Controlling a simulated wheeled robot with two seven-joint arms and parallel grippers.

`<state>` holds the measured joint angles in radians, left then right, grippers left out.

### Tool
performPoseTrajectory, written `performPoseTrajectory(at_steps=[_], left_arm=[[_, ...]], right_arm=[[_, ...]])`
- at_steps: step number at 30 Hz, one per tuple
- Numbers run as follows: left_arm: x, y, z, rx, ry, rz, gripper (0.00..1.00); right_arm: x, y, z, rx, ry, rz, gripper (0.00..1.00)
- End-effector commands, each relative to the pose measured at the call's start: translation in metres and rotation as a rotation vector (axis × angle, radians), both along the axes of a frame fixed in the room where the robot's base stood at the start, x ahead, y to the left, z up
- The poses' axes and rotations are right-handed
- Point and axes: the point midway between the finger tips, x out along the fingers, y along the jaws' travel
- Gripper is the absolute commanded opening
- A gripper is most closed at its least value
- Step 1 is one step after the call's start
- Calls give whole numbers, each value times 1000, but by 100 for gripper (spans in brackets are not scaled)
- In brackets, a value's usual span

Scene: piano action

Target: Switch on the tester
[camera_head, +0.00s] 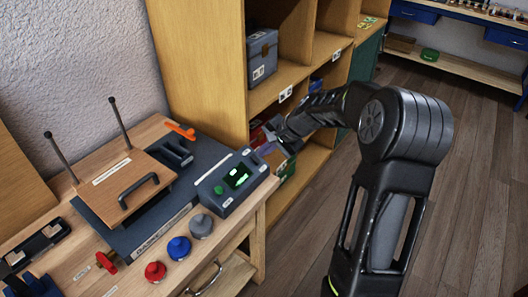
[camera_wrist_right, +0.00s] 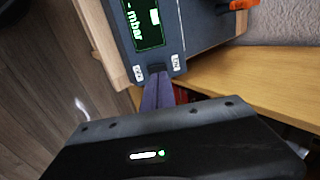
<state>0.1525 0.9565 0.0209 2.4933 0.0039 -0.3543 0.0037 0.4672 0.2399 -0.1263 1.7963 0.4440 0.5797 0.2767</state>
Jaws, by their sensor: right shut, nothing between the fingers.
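The tester (camera_head: 226,196) is a dark grey-blue box with a lit green screen on the bench's right side. In the right wrist view its screen (camera_wrist_right: 148,22) reads "- mbar". A small dark switch (camera_wrist_right: 157,68) sits at the panel's end between two white labels, too small to read surely. My right gripper (camera_head: 267,150) is at the far right end of the tester. In the right wrist view its purple-grey fingers (camera_wrist_right: 158,78) are shut and empty, with the tips at or very near the switch; contact cannot be told. My left gripper is not in view.
A wooden plate with a black handle (camera_head: 137,190) and two upright rods stands left of the tester. Red (camera_head: 155,271), blue (camera_head: 179,248) and grey (camera_head: 201,226) knobs are in front. A wooden shelf (camera_head: 205,60) rises close behind my right gripper. An orange tool (camera_head: 181,131) lies at the back.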

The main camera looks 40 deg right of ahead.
Motion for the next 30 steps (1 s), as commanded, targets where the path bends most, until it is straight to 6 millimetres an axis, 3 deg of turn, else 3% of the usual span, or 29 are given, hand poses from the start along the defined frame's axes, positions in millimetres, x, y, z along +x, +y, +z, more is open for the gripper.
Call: performPoseTrajectory(at_steps=[1, 3, 15, 30], left_arm=[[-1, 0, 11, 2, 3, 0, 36], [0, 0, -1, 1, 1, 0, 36], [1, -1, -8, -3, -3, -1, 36], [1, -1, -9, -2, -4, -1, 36]], right_arm=[[0, -1, 15, -2, -2, 1, 0], [-10, -5, 21, -2, -5, -2, 0], [-51, -17, 80, -1, -2, -1, 0], [-58, -21, 86, 1, 3, -7, 0]])
